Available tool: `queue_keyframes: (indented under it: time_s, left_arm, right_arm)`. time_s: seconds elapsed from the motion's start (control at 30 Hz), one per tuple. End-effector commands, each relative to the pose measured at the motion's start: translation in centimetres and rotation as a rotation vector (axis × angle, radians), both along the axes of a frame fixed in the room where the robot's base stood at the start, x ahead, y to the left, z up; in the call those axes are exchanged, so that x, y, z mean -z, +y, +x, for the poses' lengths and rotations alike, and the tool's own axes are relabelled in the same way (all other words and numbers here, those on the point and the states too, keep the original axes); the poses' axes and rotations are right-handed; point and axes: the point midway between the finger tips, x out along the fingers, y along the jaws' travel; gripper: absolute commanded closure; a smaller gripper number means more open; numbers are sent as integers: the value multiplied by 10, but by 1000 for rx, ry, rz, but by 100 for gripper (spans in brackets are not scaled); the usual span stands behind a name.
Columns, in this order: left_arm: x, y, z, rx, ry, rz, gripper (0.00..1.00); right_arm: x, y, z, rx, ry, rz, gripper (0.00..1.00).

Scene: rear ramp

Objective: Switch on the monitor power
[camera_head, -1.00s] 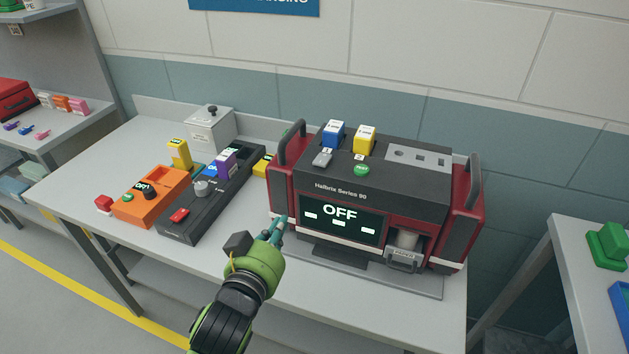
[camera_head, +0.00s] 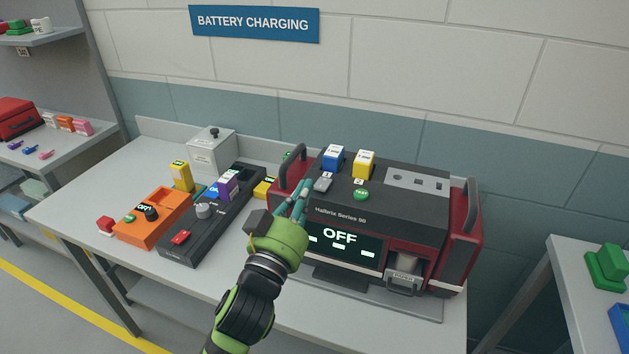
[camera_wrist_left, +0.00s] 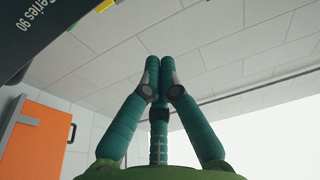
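The monitor (camera_head: 400,215), a dark and red unit marked "Hallbrix Series 90", stands on the grey table. Its screen (camera_head: 340,237) reads "OFF". On its top are a grey rocker-like switch (camera_head: 323,185), a green button (camera_head: 361,194), and a blue and a yellow block. My left gripper (camera_head: 302,196) is at the monitor's upper left front edge, close to the grey switch; whether it touches cannot be told. In the left wrist view its teal fingers (camera_wrist_left: 159,72) are together with nothing between them. My right gripper is out of view.
Left of the monitor are a dark charger (camera_head: 212,215) with a red switch, an orange charger (camera_head: 152,220) and a white lidded box (camera_head: 211,151). The table's front left is clear.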

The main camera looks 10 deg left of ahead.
Motion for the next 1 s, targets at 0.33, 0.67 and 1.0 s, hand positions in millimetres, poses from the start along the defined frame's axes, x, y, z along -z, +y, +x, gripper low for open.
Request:
queue_keyframes:
  time_s: [0.33,0.67,1.0]
  left_arm:
    - [-13,-8,63,-1,5,0,100]
    - [25,-7,56,-1,2,-2,100]
    - [26,-7,56,-1,1,0,100]
  right_arm:
    - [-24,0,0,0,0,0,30]
    - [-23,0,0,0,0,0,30]
    - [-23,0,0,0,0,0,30]
